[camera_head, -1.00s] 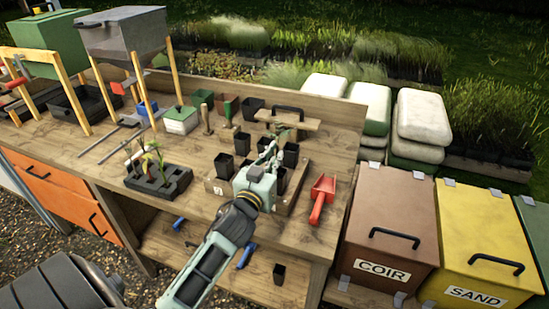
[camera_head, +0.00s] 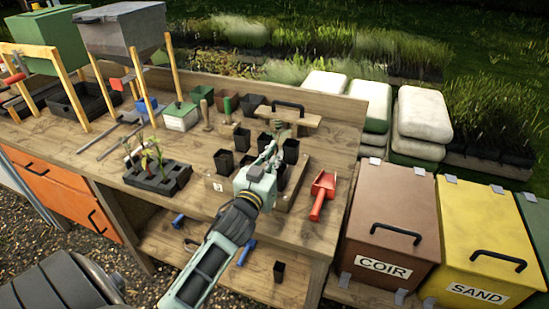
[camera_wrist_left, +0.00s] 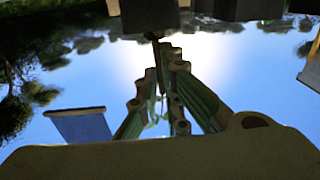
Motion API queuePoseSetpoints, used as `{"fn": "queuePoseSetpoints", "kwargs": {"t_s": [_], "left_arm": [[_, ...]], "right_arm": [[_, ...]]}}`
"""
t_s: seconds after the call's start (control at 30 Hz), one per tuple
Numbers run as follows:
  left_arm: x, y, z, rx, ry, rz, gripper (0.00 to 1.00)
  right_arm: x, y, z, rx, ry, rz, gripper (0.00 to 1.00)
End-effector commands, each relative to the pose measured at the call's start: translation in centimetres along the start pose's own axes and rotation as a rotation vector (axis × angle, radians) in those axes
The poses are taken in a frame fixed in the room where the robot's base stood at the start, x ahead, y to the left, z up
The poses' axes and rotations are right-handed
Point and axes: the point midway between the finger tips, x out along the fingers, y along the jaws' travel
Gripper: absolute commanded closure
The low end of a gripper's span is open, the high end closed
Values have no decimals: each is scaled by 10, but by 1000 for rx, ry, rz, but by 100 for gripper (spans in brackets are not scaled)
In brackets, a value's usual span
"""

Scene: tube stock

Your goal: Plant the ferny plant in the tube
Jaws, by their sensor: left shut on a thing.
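My left gripper (camera_head: 272,150) is over the wooden rack (camera_head: 222,186) of black tubes (camera_head: 224,161). In the left wrist view, the gripper (camera_wrist_left: 158,48) is shut, with thin green strands (camera_wrist_left: 154,124) of the ferny plant between its fingers and a small dark part at the tips. The plant is mostly hidden by the gripper in the head view. The fingers are close among the tubes; I cannot tell whether the plant's base is inside one. Other seedlings stand in the black cell tray (camera_head: 160,186) to the left. My right gripper is not in view.
A red scoop (camera_head: 322,194) lies right of the rack. Coir (camera_head: 392,225) and sand (camera_head: 487,240) bins stand at the right. Hoppers on wooden legs stand at the back left.

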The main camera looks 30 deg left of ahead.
Motion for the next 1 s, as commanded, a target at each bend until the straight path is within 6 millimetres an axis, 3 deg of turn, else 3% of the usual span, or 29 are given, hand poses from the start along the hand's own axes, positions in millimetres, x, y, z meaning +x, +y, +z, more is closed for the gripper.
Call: {"fn": "queuePoseSetpoints", "kwargs": {"t_s": [1.0], "left_arm": [[0,0,18,0,-2,0,100]], "right_arm": [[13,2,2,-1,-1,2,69]]}}
